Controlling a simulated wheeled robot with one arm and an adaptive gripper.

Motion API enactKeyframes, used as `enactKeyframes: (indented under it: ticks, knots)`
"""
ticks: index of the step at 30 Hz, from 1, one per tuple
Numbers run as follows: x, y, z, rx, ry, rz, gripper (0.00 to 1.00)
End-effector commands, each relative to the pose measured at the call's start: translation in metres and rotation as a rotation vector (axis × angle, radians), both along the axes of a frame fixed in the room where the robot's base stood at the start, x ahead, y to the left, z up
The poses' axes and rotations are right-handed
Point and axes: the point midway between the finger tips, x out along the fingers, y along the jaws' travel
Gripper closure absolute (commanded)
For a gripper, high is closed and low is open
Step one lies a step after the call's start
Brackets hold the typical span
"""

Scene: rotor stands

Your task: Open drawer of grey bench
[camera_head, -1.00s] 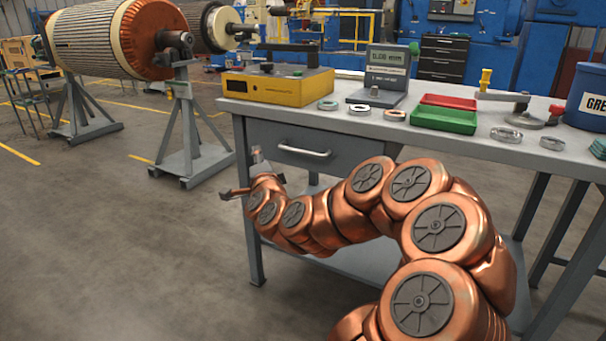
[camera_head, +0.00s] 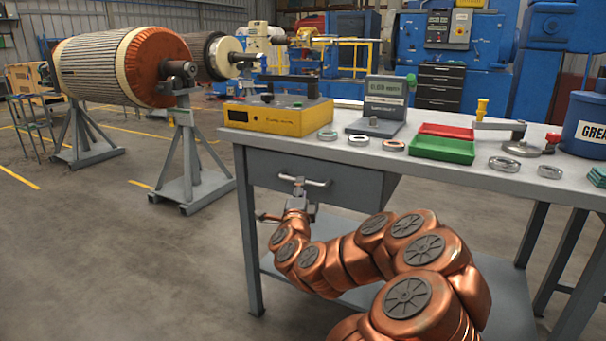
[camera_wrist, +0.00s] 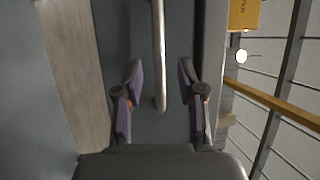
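The grey bench (camera_head: 430,160) has a grey drawer (camera_head: 345,187) under its left end. I see no clear gap at the drawer front, so it looks shut. Its pale bar handle (camera_head: 318,183) is partly covered by my gripper (camera_head: 299,186). In the wrist view the handle (camera_wrist: 159,50) runs lengthwise between the two spread fingers of my gripper (camera_wrist: 160,78), with space on both sides. The fingers are open and do not appear to touch the bar. The drawer front (camera_wrist: 128,45) lies just beyond them.
On the bench top are a yellow instrument (camera_head: 277,116), a grey display unit (camera_head: 383,104), several rings, a green tray (camera_head: 443,149), a red tray (camera_head: 446,130) and a blue grease tub (camera_head: 588,124). A rotor on a stand (camera_head: 188,165) is at left. The floor before the bench's left end is clear.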

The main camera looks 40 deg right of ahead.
Motion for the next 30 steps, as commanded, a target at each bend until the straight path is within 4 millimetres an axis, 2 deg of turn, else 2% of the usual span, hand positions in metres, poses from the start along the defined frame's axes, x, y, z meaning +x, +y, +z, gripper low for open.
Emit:
enactKeyframes:
  ticks: [13, 29, 30]
  knots:
    - [0.025, -0.030, 0.005, -0.001, -0.002, -0.002, 0.61]
    - [0.031, -0.036, 0.007, 0.001, -0.001, 0.001, 0.61]
    - [0.031, -0.036, 0.007, 0.001, -0.001, 0.001, 0.64]
